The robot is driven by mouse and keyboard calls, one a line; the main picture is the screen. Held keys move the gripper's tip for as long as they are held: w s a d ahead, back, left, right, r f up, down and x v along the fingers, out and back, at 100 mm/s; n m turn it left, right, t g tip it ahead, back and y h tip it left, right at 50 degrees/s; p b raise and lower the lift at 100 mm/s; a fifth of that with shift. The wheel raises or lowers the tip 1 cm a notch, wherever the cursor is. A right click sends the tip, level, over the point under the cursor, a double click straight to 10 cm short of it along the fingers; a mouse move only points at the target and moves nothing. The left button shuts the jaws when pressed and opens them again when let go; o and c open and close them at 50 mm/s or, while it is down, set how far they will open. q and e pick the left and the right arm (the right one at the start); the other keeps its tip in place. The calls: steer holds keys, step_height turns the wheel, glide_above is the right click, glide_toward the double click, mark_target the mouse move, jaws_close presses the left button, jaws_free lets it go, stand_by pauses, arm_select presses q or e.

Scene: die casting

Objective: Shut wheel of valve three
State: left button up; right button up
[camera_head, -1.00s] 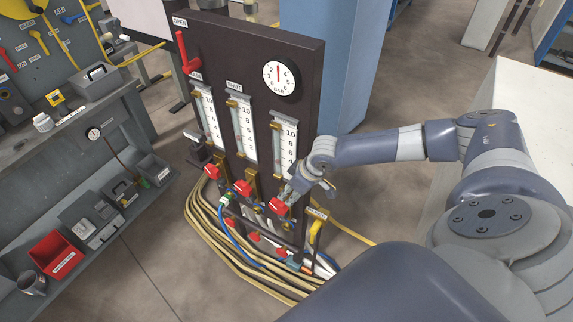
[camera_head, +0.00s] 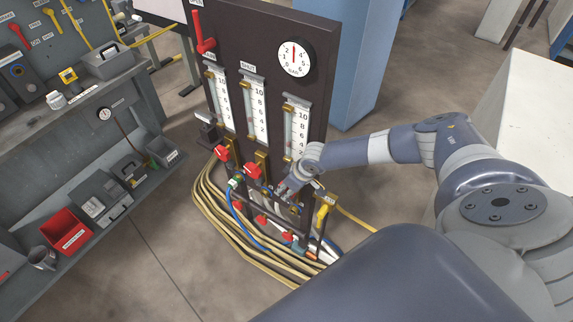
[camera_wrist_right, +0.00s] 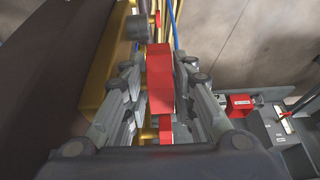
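The valve panel (camera_head: 283,87) carries a row of red valve wheels below its three gauge tubes. The first wheel (camera_head: 222,153) and second wheel (camera_head: 252,171) are in plain sight. The third wheel is hidden behind my right gripper (camera_head: 285,189) in the head view. In the right wrist view a red wheel (camera_wrist_right: 160,80) stands as a narrow bar between the fingers of my right gripper (camera_wrist_right: 162,72). My left gripper is not in view.
A yellow handle (camera_head: 323,213) sticks up just right of my right gripper. Pale hoses (camera_head: 215,205) and a blue hose (camera_head: 238,222) run below the wheels. A bench with a red bin (camera_head: 66,232) stands at left. A blue column (camera_head: 363,65) stands behind the panel.

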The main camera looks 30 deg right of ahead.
steer(key=shift+c, duration=0.6)
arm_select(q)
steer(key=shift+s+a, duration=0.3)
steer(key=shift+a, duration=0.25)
arm_select(e)
jaws_close()
steer(key=shift+s, duration=0.1)
